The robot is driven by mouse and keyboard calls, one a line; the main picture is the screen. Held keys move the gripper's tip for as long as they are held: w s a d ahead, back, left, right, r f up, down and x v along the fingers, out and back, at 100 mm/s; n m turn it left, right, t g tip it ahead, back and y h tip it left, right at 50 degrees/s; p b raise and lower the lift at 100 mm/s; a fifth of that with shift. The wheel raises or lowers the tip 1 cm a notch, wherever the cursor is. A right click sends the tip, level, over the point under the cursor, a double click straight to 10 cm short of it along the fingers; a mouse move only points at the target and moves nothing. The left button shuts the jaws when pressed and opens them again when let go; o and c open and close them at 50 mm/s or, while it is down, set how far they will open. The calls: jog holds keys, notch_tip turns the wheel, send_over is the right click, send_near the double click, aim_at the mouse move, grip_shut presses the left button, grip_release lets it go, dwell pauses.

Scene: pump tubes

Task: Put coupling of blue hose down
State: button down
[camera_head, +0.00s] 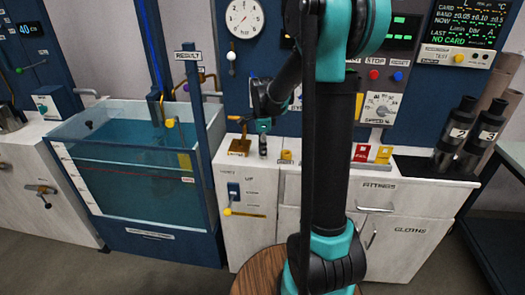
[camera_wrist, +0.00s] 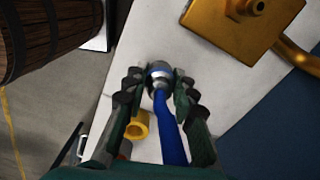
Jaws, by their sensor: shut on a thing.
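The coupling (camera_wrist: 158,74) is a silver metal piece at the end of the blue hose (camera_wrist: 170,135), seen between the fingers in the wrist view. My gripper (camera_wrist: 159,82) is shut on it, with the hose running back between the fingers. In the head view, my gripper (camera_head: 263,128) is small and points down over the white counter (camera_head: 232,175), just right of the brass block. Whether the coupling touches the counter top is unclear.
The brass block with a pipe (camera_head: 240,146) stands left of my gripper; it also shows in the wrist view (camera_wrist: 255,22). A yellow ring (camera_wrist: 138,126) lies close to the fingers. The water tank (camera_head: 130,165) is farther left. A wooden barrel (camera_wrist: 45,35) stands off the counter's edge.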

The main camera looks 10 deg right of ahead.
jog(key=shift+f, duration=0.15)
jog(key=c, duration=1.2)
grip_release()
notch_tip(320, 180, up, 12)
jog(key=s+d+f+n+t, duration=0.1)
jog(key=s+f+n, duration=0.4)
jog(key=s+n, duration=0.1)
jog(key=s+d+f+n+t, duration=0.1)
jog(key=s+f+n, duration=0.5)
jog(key=s, duration=0.2)
jog(key=s+d+f+n+t, duration=0.2)
jog(key=s+f+n, duration=0.3)
jog(key=s, duration=0.3)
jog(key=shift+d+f+n, duration=0.1)
jog(key=shift+f+n, duration=0.2)
jog(key=shift+n, duration=0.5)
